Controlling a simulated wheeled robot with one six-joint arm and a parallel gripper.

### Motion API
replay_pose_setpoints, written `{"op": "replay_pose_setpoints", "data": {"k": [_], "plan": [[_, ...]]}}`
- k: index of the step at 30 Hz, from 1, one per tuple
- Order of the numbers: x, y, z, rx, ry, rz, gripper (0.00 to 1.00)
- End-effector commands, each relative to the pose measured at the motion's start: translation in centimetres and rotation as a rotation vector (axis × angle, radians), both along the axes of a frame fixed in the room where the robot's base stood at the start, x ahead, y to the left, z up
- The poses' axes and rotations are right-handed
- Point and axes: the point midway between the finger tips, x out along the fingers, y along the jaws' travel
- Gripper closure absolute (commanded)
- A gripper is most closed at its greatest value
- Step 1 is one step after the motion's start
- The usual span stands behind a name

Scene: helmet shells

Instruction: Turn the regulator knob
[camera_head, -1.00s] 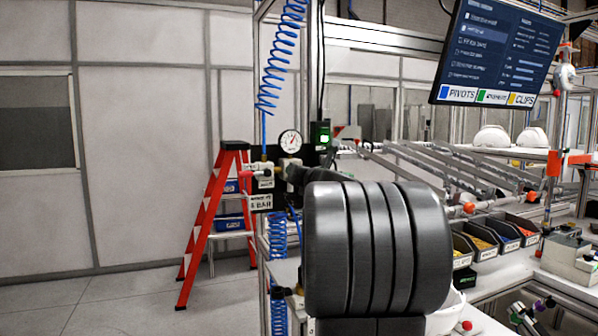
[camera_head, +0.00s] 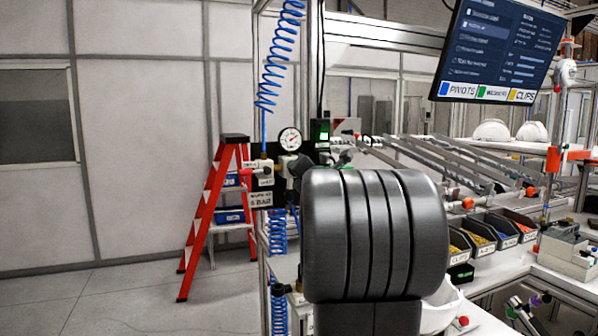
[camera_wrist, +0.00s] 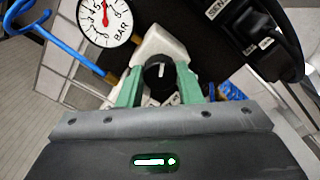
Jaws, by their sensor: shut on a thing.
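The regulator knob (camera_wrist: 158,73) is black with a white mark. In the wrist view it sits between the two green fingers of my gripper (camera_wrist: 160,82), which is shut on it. A white regulator body (camera_wrist: 163,42) is behind the knob. The pressure gauge (camera_wrist: 104,20), marked BAR, has a red needle and stands up and left of the knob. In the head view the gauge (camera_head: 290,139) shows above the regulator. My grey arm covers much of the regulator area there, and the knob and fingertips are hidden.
A red stepladder (camera_head: 207,220) stands behind at the left. A blue coiled hose (camera_head: 280,55) hangs above the gauge. Bins of small parts (camera_head: 480,232) and a white bench (camera_head: 560,285) are at the right. A screen (camera_head: 500,48) hangs at the upper right.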

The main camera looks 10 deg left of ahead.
Motion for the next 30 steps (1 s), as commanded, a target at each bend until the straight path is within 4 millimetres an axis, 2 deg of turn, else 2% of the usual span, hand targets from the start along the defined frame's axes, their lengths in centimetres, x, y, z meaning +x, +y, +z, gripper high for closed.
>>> {"op": "replay_pose_setpoints", "data": {"k": [10,11,13,14,23,26,30], "plan": [[0.0,0.0,-0.1,0.000,0.002,-0.001,0.91],[0.0,0.0,-0.1,0.000,0.002,-0.001,0.62],[0.0,0.0,-0.1,0.000,0.002,-0.001,0.49],[0.0,0.0,-0.1,0.000,0.002,-0.001,0.46],[-0.1,-0.1,0.0,0.000,0.001,-0.001,0.46],[-0.7,-0.5,0.0,0.000,-0.001,-0.001,0.46],[-2.4,-1.7,-0.1,-0.001,-0.001,-0.004,0.46]]}}
